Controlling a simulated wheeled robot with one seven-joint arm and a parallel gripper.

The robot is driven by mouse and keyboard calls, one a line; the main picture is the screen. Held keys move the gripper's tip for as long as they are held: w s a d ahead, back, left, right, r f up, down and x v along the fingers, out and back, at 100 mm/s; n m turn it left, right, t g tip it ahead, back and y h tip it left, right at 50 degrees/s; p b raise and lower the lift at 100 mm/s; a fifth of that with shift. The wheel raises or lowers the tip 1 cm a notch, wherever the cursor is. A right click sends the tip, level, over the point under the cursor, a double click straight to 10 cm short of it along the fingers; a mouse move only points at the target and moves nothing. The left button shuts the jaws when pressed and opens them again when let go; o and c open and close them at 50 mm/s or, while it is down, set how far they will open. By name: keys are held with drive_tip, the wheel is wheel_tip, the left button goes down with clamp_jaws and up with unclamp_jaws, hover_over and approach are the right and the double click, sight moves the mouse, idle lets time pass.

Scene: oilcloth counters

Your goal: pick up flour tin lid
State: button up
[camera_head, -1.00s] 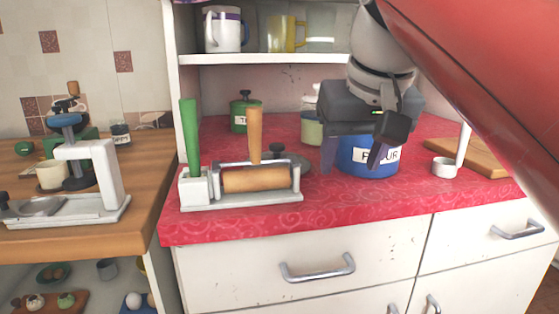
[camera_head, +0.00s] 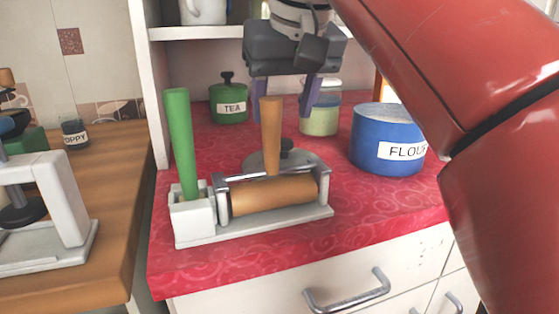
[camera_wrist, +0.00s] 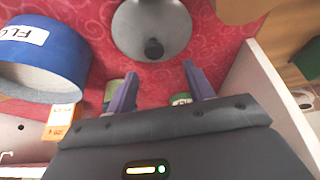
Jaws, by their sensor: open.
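The flour tin lid (camera_head: 262,158) is a round grey disc with a dark knob. It lies on the red counter behind the rolling pin stand, partly hidden by it in the head view. In the wrist view the lid (camera_wrist: 172,22) shows at the top, its knob towards the fingers. The blue flour tin (camera_head: 371,150) stands to the right without this lid on it; it also shows in the wrist view (camera_wrist: 62,60). My gripper (camera_head: 284,102) is open and empty, above and apart from the lid. Its purple fingers also show in the wrist view (camera_wrist: 160,70).
The rolling pin stand (camera_head: 190,220), with an upright green handle (camera_head: 180,140) and an upright wooden handle (camera_head: 271,135), is in front of the lid. A green tea tin (camera_head: 228,90) and a glass jar (camera_head: 320,122) stand behind. Red counter (camera_head: 375,205) is clear at front right.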

sight(285, 142)
drive_tip(key=f+b, duration=0.1)
drive_tip(key=f, duration=0.1)
drive_tip(key=w+f+b, duration=0.1)
drive_tip(key=f, duration=0.1)
drive_tip(key=shift+d+f, duration=0.15)
drive_tip(key=shift+f, duration=0.2)
drive_tip(key=shift+w+f, duration=0.2)
drive_tip(key=shift+f, duration=0.1)
drive_tip(key=c, duration=1)
